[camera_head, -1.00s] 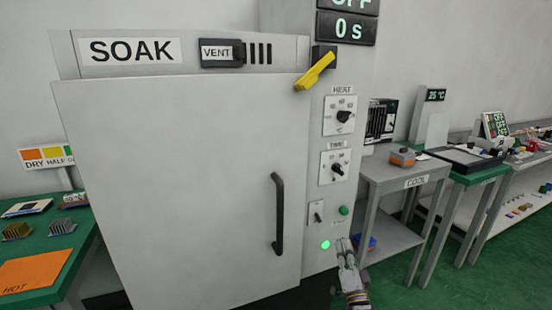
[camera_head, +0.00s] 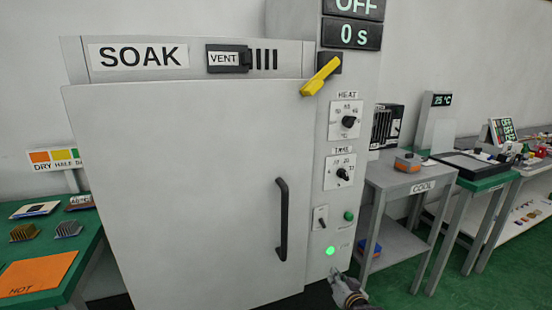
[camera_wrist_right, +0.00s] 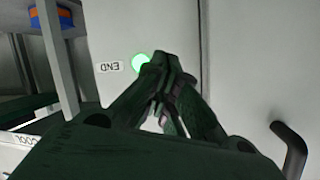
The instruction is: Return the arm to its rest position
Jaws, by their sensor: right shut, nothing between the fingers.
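My right gripper (camera_head: 338,273) is low in the head view, in front of the lower right of the oven's control panel. Its fingers are shut with nothing between them. In the right wrist view my right gripper (camera_wrist_right: 172,62) shows its fingertips together, beside a lit green button (camera_wrist_right: 141,63) marked END. In the head view the green button (camera_head: 330,251) glows just above the fingertips. I cannot tell whether the fingertips touch the panel. My left gripper is not in view.
The oven door (camera_head: 190,190) is shut, with a black handle (camera_head: 282,218). A yellow lever (camera_head: 320,76) sits at the panel's top. The COOL table (camera_head: 400,180) stands to the right, a green table (camera_head: 50,250) to the left. Green floor lies open at lower right.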

